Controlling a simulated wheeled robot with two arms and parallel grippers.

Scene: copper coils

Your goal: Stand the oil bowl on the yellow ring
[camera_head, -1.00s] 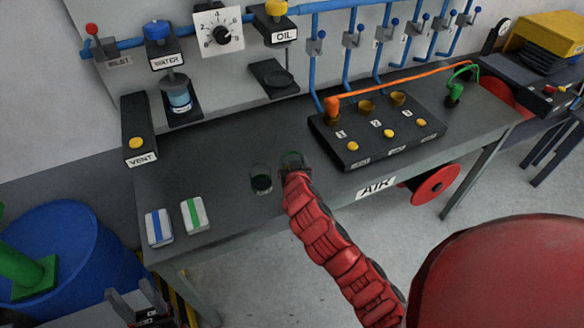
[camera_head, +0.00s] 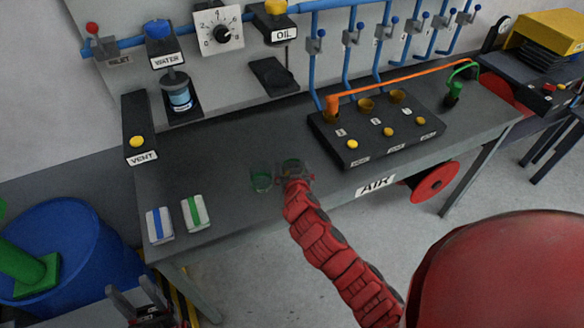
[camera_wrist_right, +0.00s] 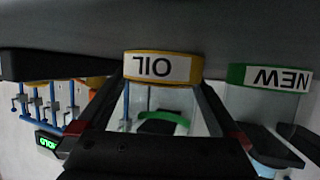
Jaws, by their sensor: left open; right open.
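The oil bowl (camera_head: 291,165), clear with a dark look inside, stands on the bench at my right gripper (camera_head: 295,178). In the right wrist view, which is upside down, its yellow band (camera_wrist_right: 162,66) labelled OIL lies between the two spread fingers of my right gripper (camera_wrist_right: 163,90). The gripper is open around it; contact cannot be told. A yellow fitting (camera_head: 276,8) sits above the OIL sign on the panel, over an empty black bracket (camera_head: 272,75). No separate yellow ring is clear. My left gripper (camera_head: 143,308) is open and empty at the bottom left.
A second clear bowl (camera_head: 262,181) stands just left; its green band (camera_wrist_right: 270,78) reads NEW. Two striped blocks (camera_head: 194,212) lie left on the bench (camera_head: 225,150). A black box (camera_head: 376,130) with an orange hose stands right. A water bowl (camera_head: 180,97) hangs on the panel.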

